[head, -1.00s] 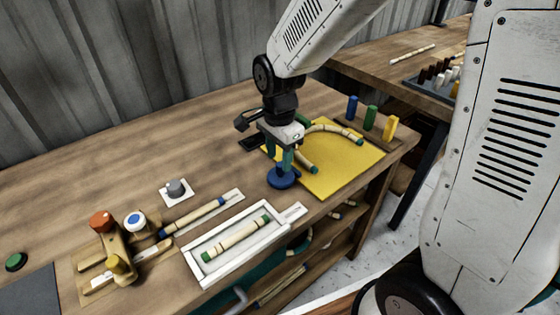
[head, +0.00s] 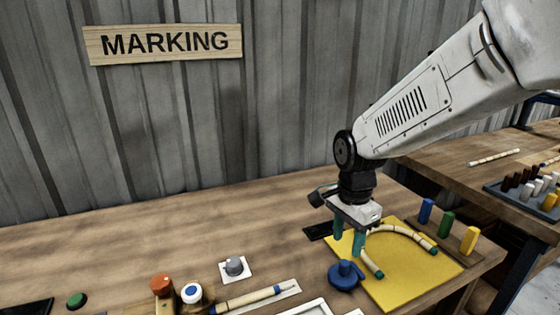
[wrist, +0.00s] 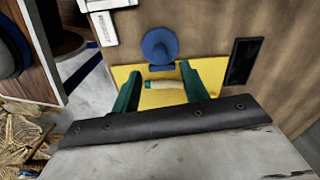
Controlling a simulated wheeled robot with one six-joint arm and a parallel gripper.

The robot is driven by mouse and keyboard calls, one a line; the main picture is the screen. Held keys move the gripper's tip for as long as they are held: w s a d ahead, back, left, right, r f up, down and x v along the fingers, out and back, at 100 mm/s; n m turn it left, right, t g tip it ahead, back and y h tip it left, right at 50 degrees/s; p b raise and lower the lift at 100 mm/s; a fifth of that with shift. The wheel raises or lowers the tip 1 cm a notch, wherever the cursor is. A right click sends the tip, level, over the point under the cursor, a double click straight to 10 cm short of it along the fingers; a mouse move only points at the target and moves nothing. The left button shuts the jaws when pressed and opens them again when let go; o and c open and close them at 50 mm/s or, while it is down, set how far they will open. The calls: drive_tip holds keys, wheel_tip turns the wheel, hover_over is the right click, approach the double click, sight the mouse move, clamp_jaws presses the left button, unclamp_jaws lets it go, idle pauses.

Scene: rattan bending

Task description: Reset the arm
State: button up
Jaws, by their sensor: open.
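My gripper (head: 348,240) is open, with its two green fingers pointing down over the left edge of the yellow mat (head: 405,288). A curved rattan piece (head: 400,232) with dark green ends lies on the mat, partly hidden behind the gripper. In the wrist view, a short pale stretch of rattan (wrist: 165,84) shows between the open fingers (wrist: 160,88); I cannot tell its height relative to them. A round blue knob-like piece (head: 345,276) stands just in front of the fingers and also shows in the wrist view (wrist: 160,46).
Blue, green and yellow blocks (head: 447,222) stand right of the mat. A grey knob (head: 235,265), a fixture with red (head: 162,284) and blue-white knobs, and a green button (head: 76,300) lie left. A MARKING sign (head: 165,42) hangs on the wall. The table's back left is clear.

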drive_tip(key=s+d+r+n, duration=0.2)
drive_tip(key=s+r+n, duration=0.1)
drive_tip(key=s, duration=0.4)
drive_tip(key=s+d+r+n+t, duration=0.1)
drive_tip(key=s+d+r+n, duration=0.2)
drive_tip(key=s+n, duration=0.2)
drive_tip(key=s+d+r+n, duration=0.2)
drive_tip(key=s+n, duration=0.3)
drive_tip(key=s, duration=0.4)
drive_tip(key=shift+s+d+r+t, duration=0.2)
drive_tip(key=shift+s+r+t, duration=0.15)
drive_tip(key=shift+r, duration=0.5)
drive_tip(key=shift+c, duration=0.2)
